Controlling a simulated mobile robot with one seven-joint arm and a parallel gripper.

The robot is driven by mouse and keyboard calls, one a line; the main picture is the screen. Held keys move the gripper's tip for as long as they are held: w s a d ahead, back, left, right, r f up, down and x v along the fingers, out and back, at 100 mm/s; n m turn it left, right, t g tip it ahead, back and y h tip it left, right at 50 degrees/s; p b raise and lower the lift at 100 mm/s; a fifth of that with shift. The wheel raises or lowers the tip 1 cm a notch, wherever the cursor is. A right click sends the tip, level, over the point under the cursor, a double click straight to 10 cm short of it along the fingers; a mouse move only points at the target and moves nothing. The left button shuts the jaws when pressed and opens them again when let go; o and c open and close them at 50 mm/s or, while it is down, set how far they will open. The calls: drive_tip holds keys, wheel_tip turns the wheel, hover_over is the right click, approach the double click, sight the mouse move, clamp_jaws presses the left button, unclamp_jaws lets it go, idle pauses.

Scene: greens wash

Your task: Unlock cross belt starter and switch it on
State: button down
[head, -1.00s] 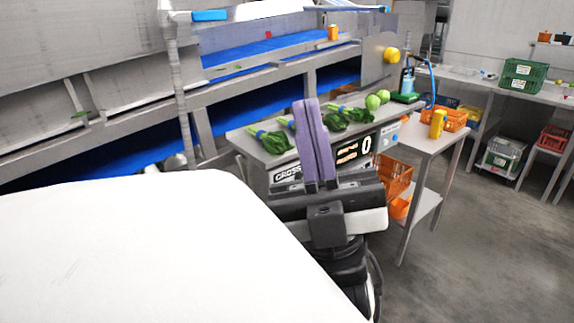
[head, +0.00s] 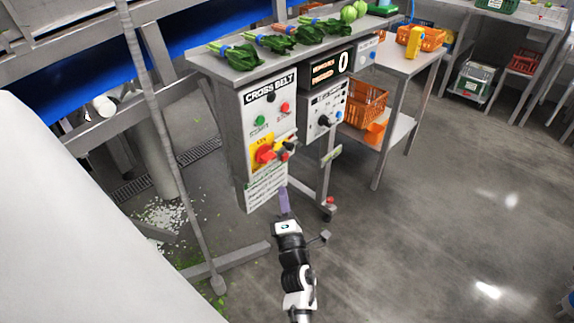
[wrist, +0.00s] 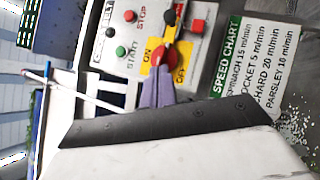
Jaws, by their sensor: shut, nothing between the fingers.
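The grey cross belt starter box (head: 248,101) hangs below the bench. A red rotary switch (head: 264,154) sits on its yellow ON/OFF plate; it also shows in the wrist view (wrist: 166,56). Beside it are small red and dark parts (head: 290,145); I cannot tell which is the lock. A green START button (head: 260,120) and a red STOP button (head: 285,107) sit higher. My gripper (head: 284,192) is shut and empty, its lilac fingers below the box in the head view. In the wrist view its fingertips (wrist: 158,76) appear close to the switch; contact cannot be told.
A second control box (head: 325,112) with a black knob hangs to the right, under a display reading 0. Bunches of greens (head: 240,55) lie on the bench above. An orange crate (head: 365,103) stands on a shelf.

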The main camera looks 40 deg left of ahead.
wheel_tip(320, 180, down, 2)
drive_tip(key=p, duration=0.1)
approach(285, 146)
drive_tip(key=s+a, duration=0.1)
drive_tip(key=a, duration=0.2)
drive_tip(key=shift+n, duration=0.3)
drive_tip(key=shift+w+a+r+p, duration=0.1)
drive_tip(key=shift+w+r+p, duration=0.2)
drive_tip(key=shift+w+p, duration=0.3)
drive_tip(key=shift+w+a+r+p, duration=0.1)
drive_tip(key=shift+w+r+p, duration=0.2)
drive_tip(key=shift+w+p, duration=0.25)
drive_tip(key=shift+w+a+r+p, duration=0.1)
drive_tip(key=shift+w+r+p, duration=0.25)
drive_tip(key=shift+w, duration=0.4)
